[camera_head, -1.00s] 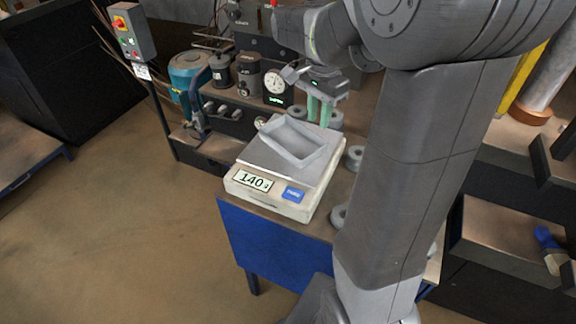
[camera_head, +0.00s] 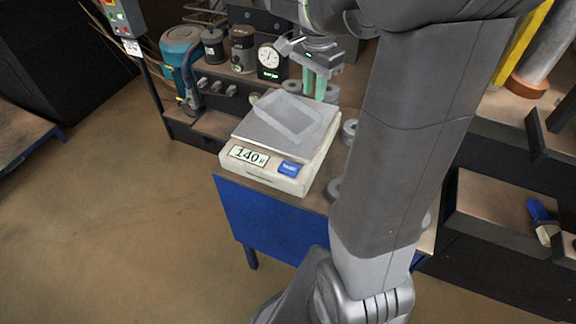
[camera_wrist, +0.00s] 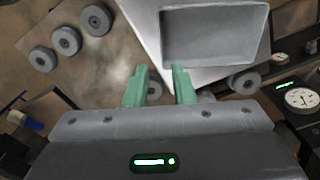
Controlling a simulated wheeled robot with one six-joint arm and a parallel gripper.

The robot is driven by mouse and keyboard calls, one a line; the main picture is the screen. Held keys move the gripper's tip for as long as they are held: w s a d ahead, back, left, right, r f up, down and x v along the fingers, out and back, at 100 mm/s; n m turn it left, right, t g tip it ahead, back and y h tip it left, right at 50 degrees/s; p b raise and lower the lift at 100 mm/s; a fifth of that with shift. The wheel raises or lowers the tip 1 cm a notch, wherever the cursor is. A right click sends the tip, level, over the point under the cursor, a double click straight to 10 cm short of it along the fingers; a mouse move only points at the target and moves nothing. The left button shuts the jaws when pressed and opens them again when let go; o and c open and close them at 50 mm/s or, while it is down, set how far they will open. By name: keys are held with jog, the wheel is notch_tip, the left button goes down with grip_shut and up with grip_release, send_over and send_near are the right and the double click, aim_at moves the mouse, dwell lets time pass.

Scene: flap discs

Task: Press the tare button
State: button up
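The scale (camera_head: 262,178) stands on the blue-fronted bench, and its display reads 140. The blue tare button (camera_head: 289,169) is on its front face, right of the display. A grey tray (camera_head: 291,117) rests on the scale's plate, and it also shows at the top of the wrist view (camera_wrist: 214,36). My gripper (camera_head: 314,96) is behind the tray, above the bench, away from the button. In the wrist view its two green fingers (camera_wrist: 158,75) are apart with nothing between them. The button is not visible in the wrist view.
Several grey flap discs (camera_wrist: 67,41) lie on the bench (camera_wrist: 115,65) beside the scale. A dial gauge (camera_head: 268,61), canisters (camera_head: 242,49) and a teal machine (camera_head: 181,55) stand behind. The floor in front is clear.

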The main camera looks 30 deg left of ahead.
grip_shut()
dwell(1.5)
